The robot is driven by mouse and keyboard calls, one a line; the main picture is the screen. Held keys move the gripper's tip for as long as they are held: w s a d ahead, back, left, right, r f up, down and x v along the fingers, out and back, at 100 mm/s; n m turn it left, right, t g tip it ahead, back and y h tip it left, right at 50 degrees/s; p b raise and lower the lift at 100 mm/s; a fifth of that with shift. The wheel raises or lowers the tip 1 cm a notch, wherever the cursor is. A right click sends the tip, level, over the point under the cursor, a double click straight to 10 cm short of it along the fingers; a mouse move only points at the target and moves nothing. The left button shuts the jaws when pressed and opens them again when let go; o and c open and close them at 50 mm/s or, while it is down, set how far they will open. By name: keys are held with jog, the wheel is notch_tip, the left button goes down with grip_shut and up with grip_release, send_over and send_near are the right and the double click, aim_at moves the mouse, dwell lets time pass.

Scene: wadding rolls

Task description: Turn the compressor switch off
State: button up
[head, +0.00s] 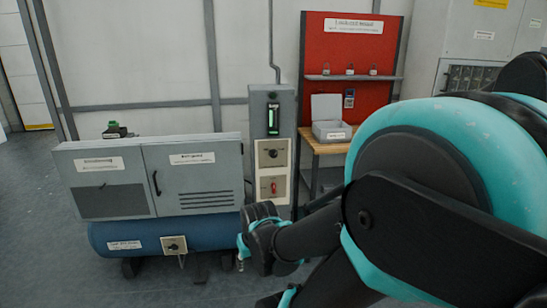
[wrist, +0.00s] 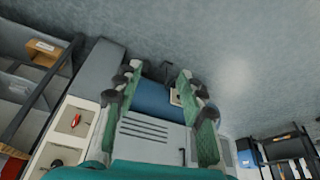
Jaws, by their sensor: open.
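The compressor is a grey two-door cabinet (head: 150,178) over a blue tank (head: 205,235) in the head view. A cream plate with a dark knob, seemingly its switch (head: 174,245), sits on the tank front; the knob's setting is too small to read. In the wrist view the tank (wrist: 150,95) lies between my fingers, and the cream switch plate (wrist: 176,96) is partly covered by the right finger. My gripper (wrist: 158,78) is open and empty, its green fingers spread. In the head view my arm's end is near the tank's right end; the fingers are not clear.
A grey column (head: 270,100) right of the cabinet carries a black rotary switch (head: 271,153) and a red switch (head: 273,187) on cream plates. A wooden bench (head: 325,147) with a grey box (head: 331,130) stands before a red board (head: 340,50). Floor (head: 50,270) at left is clear.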

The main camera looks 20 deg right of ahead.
jog(key=shift+o, duration=1.1)
jog(key=shift+w, duration=0.1)
jog(key=shift+o, duration=0.5)
jog(key=w+a+r+m+t+y, duration=0.1)
jog(key=w+r+m, duration=0.1)
jog(key=w, duration=0.5)
jog(key=w+r+m+t+y, duration=0.2)
jog(key=w+m, duration=0.1)
jog(key=w, duration=0.4)
jog(key=shift+a, duration=0.4)
jog(key=w+d+r+m+t, duration=0.2)
jog(key=w+m, duration=0.1)
jog(key=w, duration=0.4)
jog(key=m+t+h, duration=0.6)
jog(key=m+t, duration=0.3)
jog(key=m, duration=1)
send_near(274, 155)
jog(key=w, duration=0.3)
jog(key=w+d, duration=0.1)
jog(key=w, duration=0.5)
jog(key=shift+w+d+r, duration=0.1)
jog(key=shift+d+r, duration=0.1)
jog(key=shift+d, duration=0.15)
